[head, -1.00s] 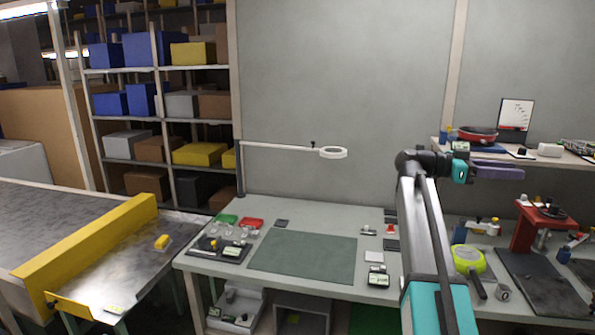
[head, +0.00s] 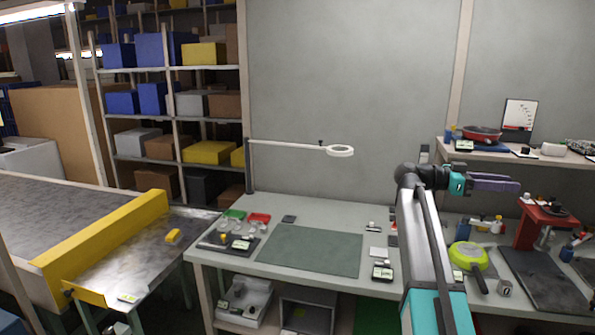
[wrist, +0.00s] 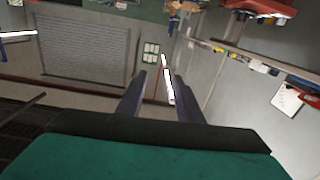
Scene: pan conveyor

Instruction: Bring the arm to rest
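My gripper (head: 518,186) is in the head view at the right, at the end of my raised arm. It points to the right, in front of the wall and above the right end of the workbench (head: 300,212). Its two purple-grey fingers stand apart in the head view. In the wrist view the gripper (wrist: 157,85) shows both fingers with a clear gap and nothing held between them. No object touches the fingers.
A lime-green pan (head: 466,256) and a red stand (head: 535,225) are on the bench below my gripper. A wall shelf (head: 490,156) with a red pan (head: 481,133) is behind it. A lamp arm (head: 285,145) reaches over the green mat (head: 310,250). A conveyor (head: 90,215) is at left.

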